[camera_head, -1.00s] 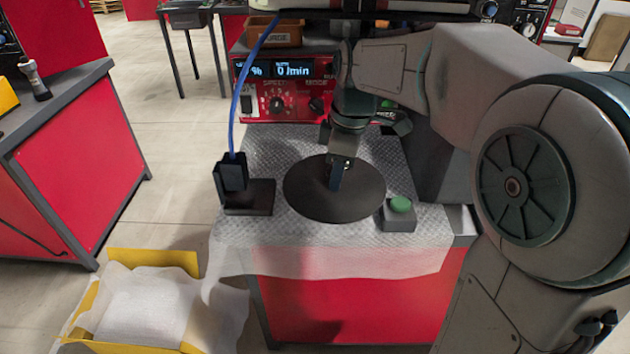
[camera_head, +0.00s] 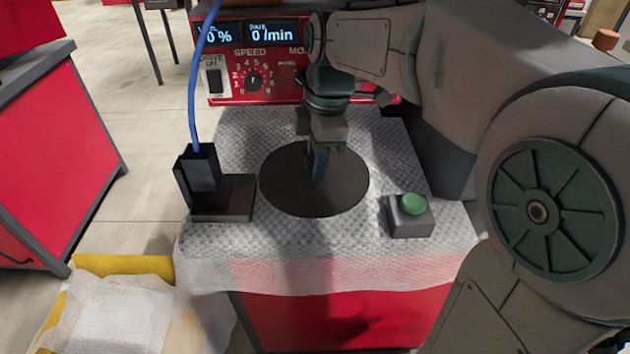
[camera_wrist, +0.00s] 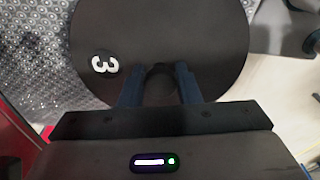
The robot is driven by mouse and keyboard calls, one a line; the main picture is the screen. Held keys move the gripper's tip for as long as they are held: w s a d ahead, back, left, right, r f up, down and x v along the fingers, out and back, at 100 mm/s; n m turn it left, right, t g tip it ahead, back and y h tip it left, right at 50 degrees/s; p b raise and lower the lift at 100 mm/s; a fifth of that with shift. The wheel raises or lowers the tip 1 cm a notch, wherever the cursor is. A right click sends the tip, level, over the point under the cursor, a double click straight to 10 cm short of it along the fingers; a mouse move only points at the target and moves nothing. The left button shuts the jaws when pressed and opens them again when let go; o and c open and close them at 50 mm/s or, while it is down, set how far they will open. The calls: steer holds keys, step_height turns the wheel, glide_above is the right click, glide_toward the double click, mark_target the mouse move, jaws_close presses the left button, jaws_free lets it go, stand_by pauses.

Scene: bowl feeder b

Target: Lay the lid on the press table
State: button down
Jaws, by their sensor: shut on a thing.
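The lid (camera_head: 285,188) is a flat, dark round disc over the middle of the press table (camera_head: 400,165), whose top is covered by a translucent bubble-textured sheet. My gripper (camera_head: 320,168) points down at the disc's middle. In the wrist view, my gripper (camera_wrist: 160,82) has its two blue fingers shut on a small dark knob at the centre of the lid (camera_wrist: 165,30). The lid has a white "3" mark to the left of the knob. It looks roughly level. I cannot tell whether its underside touches the sheet.
A black stand (camera_head: 222,198) with a blue cable is close left of the lid. A green button box (camera_head: 408,212) is at right. A red control panel (camera_head: 270,75) stands behind. A yellow crate (camera_head: 120,264) with white wrapping is at lower left.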

step_height(320, 180, down, 4)
steer(key=shift+f+b, duration=0.2)
steer(key=shift+b, duration=0.45)
steer(key=c, duration=1.1)
jaws_free()
steer(key=shift+o, duration=0.2)
steer(key=r, duration=0.2)
steer(key=r+p, duration=0.1)
steer(key=r, duration=0.2)
steer(key=d+r+p, duration=0.1)
steer(key=r, duration=0.1)
steer(key=shift+r, duration=0.3)
